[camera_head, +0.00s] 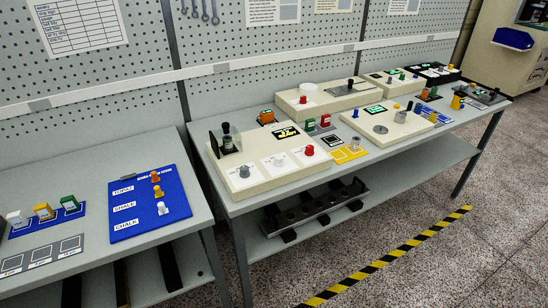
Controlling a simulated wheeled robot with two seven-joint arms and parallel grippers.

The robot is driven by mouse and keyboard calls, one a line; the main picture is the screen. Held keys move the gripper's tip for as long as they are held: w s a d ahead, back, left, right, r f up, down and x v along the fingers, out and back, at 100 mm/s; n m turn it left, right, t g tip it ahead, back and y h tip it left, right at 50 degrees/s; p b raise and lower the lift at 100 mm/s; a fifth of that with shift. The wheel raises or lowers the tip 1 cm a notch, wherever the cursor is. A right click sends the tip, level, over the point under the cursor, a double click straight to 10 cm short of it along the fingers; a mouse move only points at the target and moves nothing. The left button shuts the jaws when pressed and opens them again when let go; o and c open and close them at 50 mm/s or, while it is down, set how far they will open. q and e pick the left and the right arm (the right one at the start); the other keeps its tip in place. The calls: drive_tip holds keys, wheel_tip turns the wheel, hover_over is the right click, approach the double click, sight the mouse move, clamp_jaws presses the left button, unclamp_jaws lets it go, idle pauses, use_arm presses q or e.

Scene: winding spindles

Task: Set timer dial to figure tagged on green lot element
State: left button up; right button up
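On the left table, a green block (69,203) with a small tag stands beside a yellow block (44,211) and a white block (16,219); the tag print is too small to read. Another green block (311,126) stands beside a red block (325,121) on the middle table. I cannot tell which dial is the timer. A round grey dial (380,129) lies on a cream console (352,124). A grey knob (244,171) and a red knob (309,150) sit on the nearer cream console (262,185). Neither of my grippers is in view.
A blue board (148,222) with TOPAZ and CHALK labels holds orange, yellow and white pegs. A dark rack (315,207) lies on the lower shelf. More consoles stand at the back. A yellow-black floor stripe (395,252) runs in front; the floor there is clear.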

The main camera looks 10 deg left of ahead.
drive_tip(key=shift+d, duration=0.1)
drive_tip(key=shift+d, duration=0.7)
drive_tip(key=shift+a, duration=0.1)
